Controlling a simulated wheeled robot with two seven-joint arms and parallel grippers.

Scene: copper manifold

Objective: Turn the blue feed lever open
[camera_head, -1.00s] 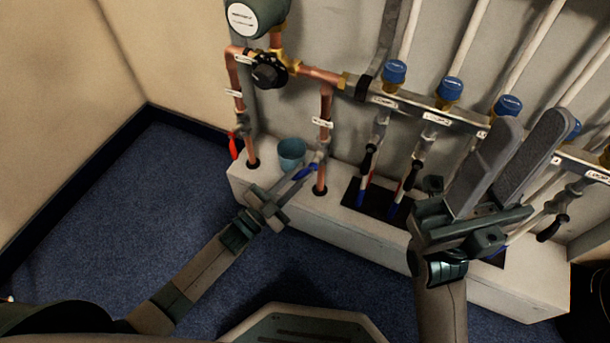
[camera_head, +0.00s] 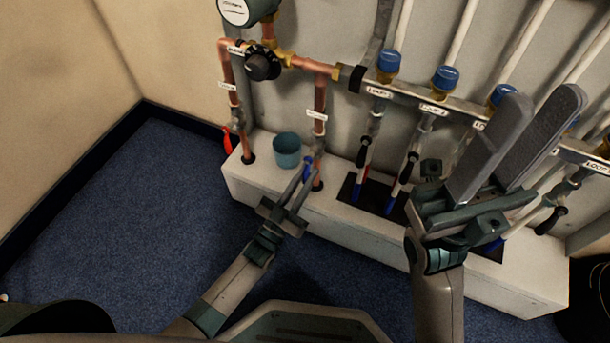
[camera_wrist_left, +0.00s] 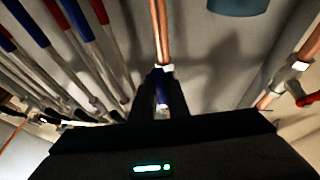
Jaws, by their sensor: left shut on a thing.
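The blue feed lever (camera_head: 307,168) sits on a valve low on the right-hand copper pipe (camera_head: 320,112). It now points down, nearly in line with that pipe. My left gripper (camera_head: 303,178) reaches up from below and is shut on the lever. In the left wrist view the blue lever (camera_wrist_left: 162,90) shows between the fingers, in front of the copper pipe; the fingers hide part of it. My right gripper (camera_head: 543,97) is open and empty, its two grey fingers apart in front of the right-hand pipes.
A teal cup (camera_head: 287,151) stands on the white ledge (camera_head: 262,187), close left of the blue lever. A red lever (camera_head: 227,140) hangs on the left copper pipe. Several black-handled valves (camera_head: 363,152) line up to the right. The blue carpet (camera_head: 120,220) is clear at left.

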